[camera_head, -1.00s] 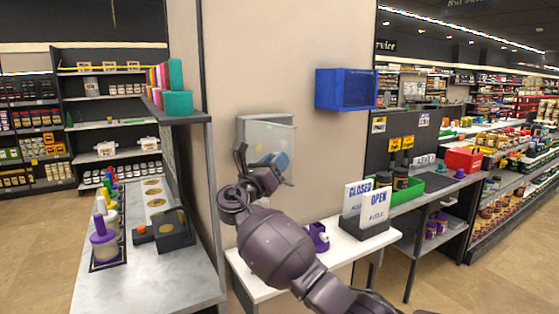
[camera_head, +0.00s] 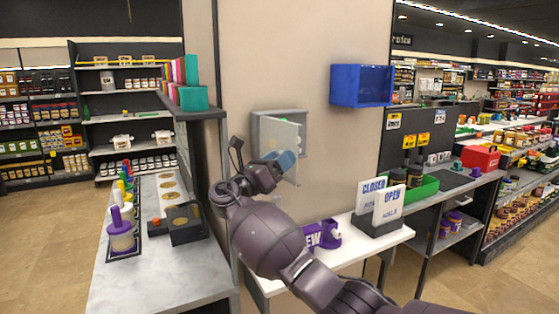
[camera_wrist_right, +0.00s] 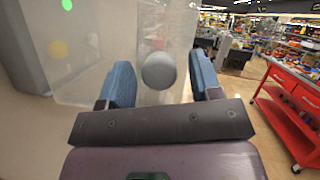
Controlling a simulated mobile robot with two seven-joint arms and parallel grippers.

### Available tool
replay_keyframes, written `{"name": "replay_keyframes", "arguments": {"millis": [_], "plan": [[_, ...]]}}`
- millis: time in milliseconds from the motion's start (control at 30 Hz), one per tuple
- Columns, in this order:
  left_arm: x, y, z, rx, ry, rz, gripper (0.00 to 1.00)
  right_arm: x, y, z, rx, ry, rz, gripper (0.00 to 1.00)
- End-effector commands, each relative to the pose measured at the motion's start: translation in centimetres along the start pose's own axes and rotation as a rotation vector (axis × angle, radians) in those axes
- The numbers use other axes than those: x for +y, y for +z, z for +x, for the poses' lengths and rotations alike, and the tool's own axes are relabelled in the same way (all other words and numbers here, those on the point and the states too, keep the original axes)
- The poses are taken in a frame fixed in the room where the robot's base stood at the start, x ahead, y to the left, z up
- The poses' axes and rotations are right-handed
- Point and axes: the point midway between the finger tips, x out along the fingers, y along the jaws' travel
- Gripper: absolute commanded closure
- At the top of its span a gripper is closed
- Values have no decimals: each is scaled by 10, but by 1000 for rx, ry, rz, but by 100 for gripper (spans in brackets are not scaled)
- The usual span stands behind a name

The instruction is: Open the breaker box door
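The breaker box (camera_head: 262,122) is a grey box on the beige wall. Its translucent door (camera_head: 291,138) stands partly open, swung out from the box. In the right wrist view, the see-through door (camera_wrist_right: 100,85) carries a round grey knob (camera_wrist_right: 158,70). My right gripper (camera_head: 282,162) is at the door's lower part. In the right wrist view its two blue fingers (camera_wrist_right: 160,85) are apart, one on each side of the knob, with gaps showing. The box body (camera_wrist_right: 35,50) shows at the left there, with green and yellow spots behind the door. My left gripper is out of view.
A blue wall bin (camera_head: 360,86) hangs right of the box. A white shelf (camera_head: 350,250) below holds a sign holder (camera_head: 378,222) and a purple item (camera_head: 325,235). A grey counter (camera_head: 150,270) stands left. A red cart (camera_wrist_right: 290,105) stands at right in the wrist view.

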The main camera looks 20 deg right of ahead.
Motion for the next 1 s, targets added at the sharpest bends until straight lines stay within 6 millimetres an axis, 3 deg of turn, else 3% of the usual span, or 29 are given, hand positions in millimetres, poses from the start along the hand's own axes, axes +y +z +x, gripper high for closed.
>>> {"name": "replay_keyframes", "arguments": {"millis": [267,733,1000], "plan": [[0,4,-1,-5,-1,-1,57,0,0,-7,0,2,1,42],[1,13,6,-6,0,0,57,1,-1,-84,1,3,0,42],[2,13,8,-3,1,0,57,0,0,-107,0,1,0,42]]}}
